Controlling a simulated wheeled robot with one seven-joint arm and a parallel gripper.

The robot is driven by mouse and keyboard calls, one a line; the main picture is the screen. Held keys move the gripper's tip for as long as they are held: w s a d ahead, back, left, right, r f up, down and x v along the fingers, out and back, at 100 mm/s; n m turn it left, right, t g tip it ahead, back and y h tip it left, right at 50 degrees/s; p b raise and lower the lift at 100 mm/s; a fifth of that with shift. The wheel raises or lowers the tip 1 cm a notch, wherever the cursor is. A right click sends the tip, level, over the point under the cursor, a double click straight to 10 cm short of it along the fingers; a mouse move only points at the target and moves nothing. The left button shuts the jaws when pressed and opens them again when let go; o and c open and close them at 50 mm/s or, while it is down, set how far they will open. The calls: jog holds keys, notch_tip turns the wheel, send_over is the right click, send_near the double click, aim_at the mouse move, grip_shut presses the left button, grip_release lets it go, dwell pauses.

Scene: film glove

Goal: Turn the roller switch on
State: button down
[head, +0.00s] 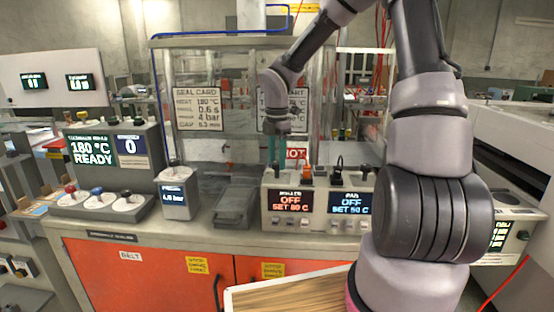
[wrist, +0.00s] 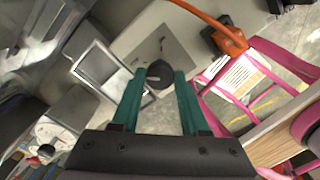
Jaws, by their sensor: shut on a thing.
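The roller control box has a display (head: 290,202) that reads OFF, SET 80 C. My gripper (head: 273,163) points down onto the left part of this box's top, its teal fingers over it. In the wrist view the fingers (wrist: 160,78) are shut on a dark round knob (wrist: 160,70) with a light pointer line, on a grey plate (wrist: 184,50).
To the right is the fan box display (head: 350,203), reading OFF, SET 50 C, with a black switch (head: 338,168) above. A grey tray (head: 236,207) lies to the left. A clear-walled enclosure (head: 225,110) stands behind. A wooden board (head: 290,293) is in front.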

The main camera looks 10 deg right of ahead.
jog(key=shift+m, duration=0.3)
jog(key=m, duration=0.3)
jog(key=shift+m, duration=0.3)
jog(key=m, duration=0.4)
jog(key=shift+m, duration=0.3)
jog(key=m, duration=0.9)
jog(key=shift+c, duration=2.1)
grip_release()
